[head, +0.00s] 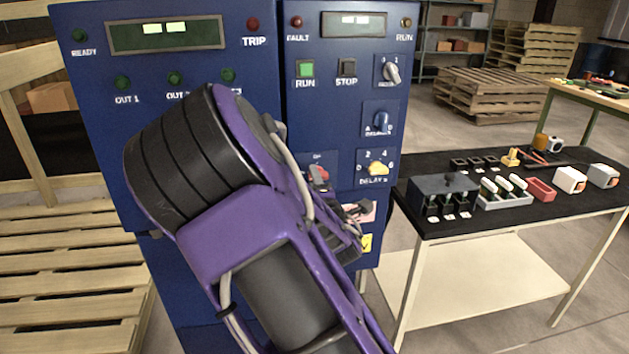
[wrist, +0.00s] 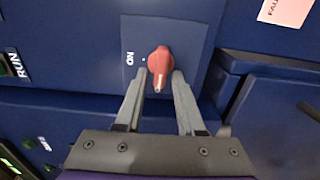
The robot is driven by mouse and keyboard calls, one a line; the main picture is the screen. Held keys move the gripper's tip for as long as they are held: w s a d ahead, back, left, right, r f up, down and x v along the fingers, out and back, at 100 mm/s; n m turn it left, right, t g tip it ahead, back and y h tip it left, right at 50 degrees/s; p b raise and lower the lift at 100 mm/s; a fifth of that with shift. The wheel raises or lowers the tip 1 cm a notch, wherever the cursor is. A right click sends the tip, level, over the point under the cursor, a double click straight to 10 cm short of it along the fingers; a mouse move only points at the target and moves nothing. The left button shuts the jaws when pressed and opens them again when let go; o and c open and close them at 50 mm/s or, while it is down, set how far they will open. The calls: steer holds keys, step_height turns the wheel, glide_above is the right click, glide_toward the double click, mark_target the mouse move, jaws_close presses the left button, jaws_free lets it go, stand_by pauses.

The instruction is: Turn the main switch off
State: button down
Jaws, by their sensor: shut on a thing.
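The main switch is a red knob (wrist: 160,58) on a blue square plate (wrist: 195,35) in the wrist view. Its narrow pointer end points toward the bottom of the wrist view, toward my gripper, and away from the "ON" label at the left of the plate. My gripper (wrist: 160,76) is shut on the knob, with one grey finger on each side. In the head view the red knob (head: 319,172) shows partly, low on the right-hand panel beside my purple arm. My arm hides part of its plate and label there.
A black-topped table (head: 450,220) with small parts stands close at the right. Pallets (head: 65,260) lie at the left.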

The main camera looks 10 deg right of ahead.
steer(key=shift+d, duration=0.15)
steer(key=c, duration=0.8)
jaws_free()
